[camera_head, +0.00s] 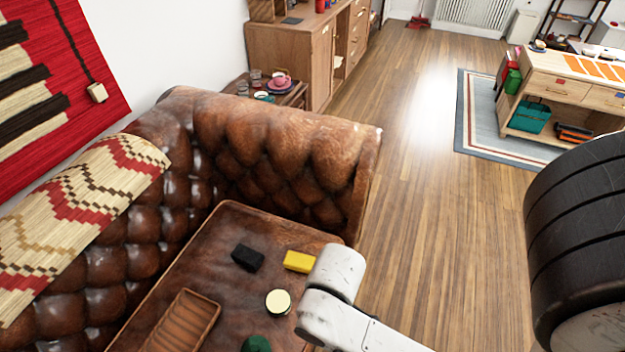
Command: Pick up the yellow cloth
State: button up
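A small bright yellow item (299,261), block-like in outline and perhaps the folded yellow cloth, lies on the brown leather sofa seat (215,265) near its right edge. One white link of my arm is close to its right end and may cover a little of it. My gripper's fingers do not show, so I cannot see whether they are open or shut.
Near the yellow item are a black block (247,257), a cream-topped round container (278,302), a green object (256,344) and a brown ribbed tray (184,322). The tufted sofa armrest (290,160) rises behind. Wooden floor (430,220) is clear to the right.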

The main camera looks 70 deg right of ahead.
aim_at(295, 260)
jog(key=l, duration=1.5)
